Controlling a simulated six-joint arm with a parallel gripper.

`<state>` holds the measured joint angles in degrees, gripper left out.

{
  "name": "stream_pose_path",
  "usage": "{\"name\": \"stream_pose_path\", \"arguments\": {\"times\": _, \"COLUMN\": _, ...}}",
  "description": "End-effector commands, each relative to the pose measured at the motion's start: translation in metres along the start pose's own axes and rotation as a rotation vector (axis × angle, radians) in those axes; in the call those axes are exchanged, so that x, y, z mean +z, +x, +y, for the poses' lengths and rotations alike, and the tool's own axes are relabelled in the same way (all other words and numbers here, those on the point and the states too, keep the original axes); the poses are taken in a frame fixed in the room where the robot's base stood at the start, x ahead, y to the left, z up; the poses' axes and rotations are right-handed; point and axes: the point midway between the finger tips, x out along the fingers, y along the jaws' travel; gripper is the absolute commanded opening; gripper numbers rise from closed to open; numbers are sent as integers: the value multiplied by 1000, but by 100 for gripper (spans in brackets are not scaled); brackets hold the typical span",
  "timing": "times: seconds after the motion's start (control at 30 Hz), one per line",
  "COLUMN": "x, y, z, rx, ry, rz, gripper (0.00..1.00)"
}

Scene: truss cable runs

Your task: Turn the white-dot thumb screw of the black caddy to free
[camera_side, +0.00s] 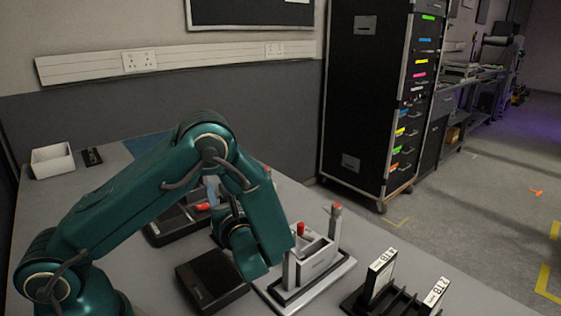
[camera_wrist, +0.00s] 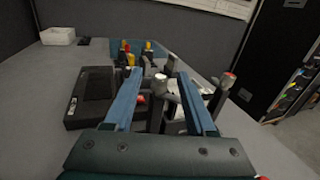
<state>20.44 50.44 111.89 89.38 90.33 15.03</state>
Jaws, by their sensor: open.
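In the wrist view, the two blue fingers of my gripper (camera_wrist: 160,74) are spread apart with nothing clamped between them. A grey post with a white round top (camera_wrist: 160,78), apparently the white-dot thumb screw, shows in the gap between them; I cannot tell how near it is. Dark parts stand around it, but I cannot make out which are the black caddy. A red knob (camera_wrist: 141,98) shows low beside the left finger. In the side view, my arm hides the fingertips and the white-dot screw.
A pale dock (camera_side: 318,268) with red-topped posts stands right of my wrist. A flat black box (camera_side: 211,281) lies left of it. A black rack (camera_side: 400,295) with labelled cards is at front right. A white bin (camera_side: 53,160) sits far left; the table near it is mostly clear.

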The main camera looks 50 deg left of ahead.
Motion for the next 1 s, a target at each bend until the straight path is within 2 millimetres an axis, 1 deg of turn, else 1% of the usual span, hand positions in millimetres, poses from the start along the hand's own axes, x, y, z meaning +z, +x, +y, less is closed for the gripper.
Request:
{"name": "stream_pose_path", "arguments": {"times": 0.03, "x": -4, "y": -1, "z": 0, "rx": -5, "ry": 17, "rz": 0, "gripper": 56}}
{"name": "stream_pose_path", "arguments": {"times": 0.17, "x": -7, "y": 3, "z": 0, "rx": -10, "ry": 28, "rz": 2, "gripper": 56}}
{"name": "stream_pose_path", "arguments": {"times": 0.4, "x": -6, "y": 32, "z": 1, "rx": -6, "ry": 24, "rz": 5, "gripper": 56}}
{"name": "stream_pose_path", "arguments": {"times": 0.53, "x": -6, "y": 43, "z": 0, "rx": -7, "ry": 25, "rz": 5, "gripper": 56}}
{"name": "stream_pose_path", "arguments": {"times": 0.67, "x": -6, "y": 48, "z": 0, "rx": -9, "ry": 25, "rz": 6, "gripper": 56}}
{"name": "stream_pose_path", "arguments": {"times": 0.87, "x": -6, "y": 48, "z": 0, "rx": -10, "ry": 25, "rz": 6, "gripper": 56}}
{"name": "stream_pose_path", "arguments": {"times": 0.97, "x": -6, "y": 48, "z": 0, "rx": -10, "ry": 25, "rz": 6, "gripper": 21}}
{"name": "stream_pose_path", "arguments": {"times": 1.0, "x": -6, "y": 48, "z": 0, "rx": -10, "ry": 25, "rz": 6, "gripper": 6}}
